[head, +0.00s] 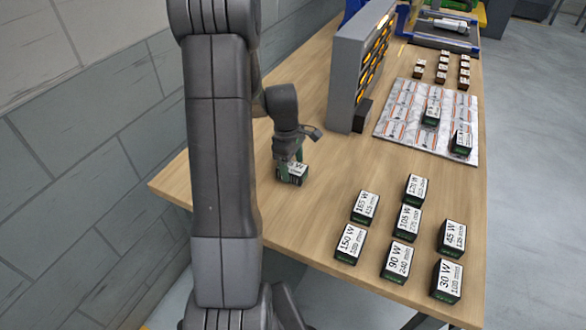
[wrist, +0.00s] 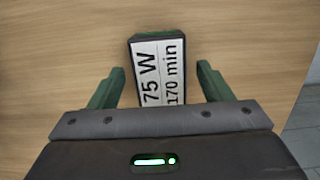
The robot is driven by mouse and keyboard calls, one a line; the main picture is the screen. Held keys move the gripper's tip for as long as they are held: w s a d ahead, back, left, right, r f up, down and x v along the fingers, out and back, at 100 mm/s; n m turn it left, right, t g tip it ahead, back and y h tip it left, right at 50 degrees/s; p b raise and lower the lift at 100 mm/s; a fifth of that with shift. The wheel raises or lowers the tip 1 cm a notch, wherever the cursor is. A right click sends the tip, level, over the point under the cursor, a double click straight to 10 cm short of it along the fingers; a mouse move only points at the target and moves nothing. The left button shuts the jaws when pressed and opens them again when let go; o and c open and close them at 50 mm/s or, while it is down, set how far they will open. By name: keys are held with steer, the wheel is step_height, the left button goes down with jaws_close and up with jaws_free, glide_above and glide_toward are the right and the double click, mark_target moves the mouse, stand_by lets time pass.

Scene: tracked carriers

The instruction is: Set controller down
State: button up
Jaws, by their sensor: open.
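The controller (wrist: 159,72) is a dark block with a white label reading "75 W, 170 min". It rests on the wooden table, near the left edge in the head view (head: 293,174). My gripper (wrist: 160,82) is open around it, with one green finger on each side. In the wrist view there is a clear gap between each finger and the block. In the head view my gripper (head: 290,160) is low over the block and partly covers it.
Several similar labelled blocks (head: 398,261) stand at the table's front right. A silvery printed mat (head: 400,115) holds two more blocks. A grey rack (head: 352,70) with orange-lit slots stands behind my gripper. Bare wood (head: 325,215) lies right of the controller.

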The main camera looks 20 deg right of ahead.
step_height(320, 180, up, 10)
steer(key=shift+w+a, duration=0.4)
steer(key=shift+w, duration=0.05)
steer(key=shift+f, duration=0.1)
steer(key=f, duration=0.7)
steer(key=s+d+f, duration=0.1)
steer(key=f, duration=0.3)
steer(key=shift+s+f, duration=0.1)
steer(key=shift+f, duration=0.2)
steer(key=shift+r, duration=1.7)
steer(key=shift+f, duration=0.15)
